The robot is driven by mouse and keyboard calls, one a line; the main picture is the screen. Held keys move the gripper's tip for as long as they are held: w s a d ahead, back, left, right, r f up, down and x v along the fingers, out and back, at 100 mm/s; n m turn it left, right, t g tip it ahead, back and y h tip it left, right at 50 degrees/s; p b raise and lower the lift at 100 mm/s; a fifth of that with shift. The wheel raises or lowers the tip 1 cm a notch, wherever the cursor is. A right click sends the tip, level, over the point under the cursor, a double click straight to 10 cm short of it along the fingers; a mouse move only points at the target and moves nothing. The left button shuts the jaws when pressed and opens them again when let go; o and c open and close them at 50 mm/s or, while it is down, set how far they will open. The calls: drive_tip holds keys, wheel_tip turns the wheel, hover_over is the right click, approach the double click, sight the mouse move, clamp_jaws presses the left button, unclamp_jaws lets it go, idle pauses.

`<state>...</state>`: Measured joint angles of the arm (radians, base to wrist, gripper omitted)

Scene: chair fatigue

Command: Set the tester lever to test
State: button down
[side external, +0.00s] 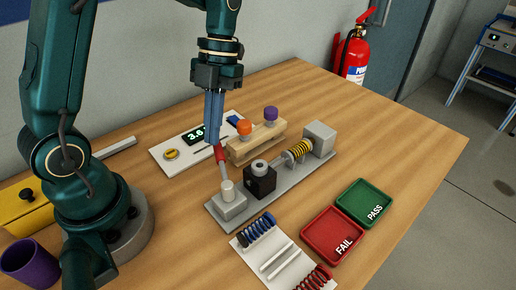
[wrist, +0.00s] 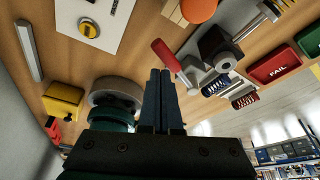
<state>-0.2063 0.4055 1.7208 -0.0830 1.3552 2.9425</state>
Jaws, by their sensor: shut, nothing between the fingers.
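The tester (side external: 270,180) is a long grey base with a black clamp block, a yellow spring and a grey end block. Its lever has a red handle (side external: 219,154) on a metal rod, rising from a pivot block at the near left end and leaning back. The red handle also shows in the wrist view (wrist: 166,54), just beyond the fingertips. My gripper (side external: 212,142) is shut and empty, pointing down with its tips close by the top of the handle; I cannot tell whether they touch. The fingers also show in the wrist view (wrist: 160,73).
A wooden rack (side external: 256,143) with an orange and a purple knob stands behind the tester. A white panel (side external: 170,150) with a display lies behind the lever. Red FAIL (side external: 331,236) and green PASS (side external: 364,203) trays and a spring holder (side external: 278,258) are in front.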

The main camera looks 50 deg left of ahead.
drive_tip(key=shift+v, duration=1.25)
drive_tip(key=shift+s, duration=0.2)
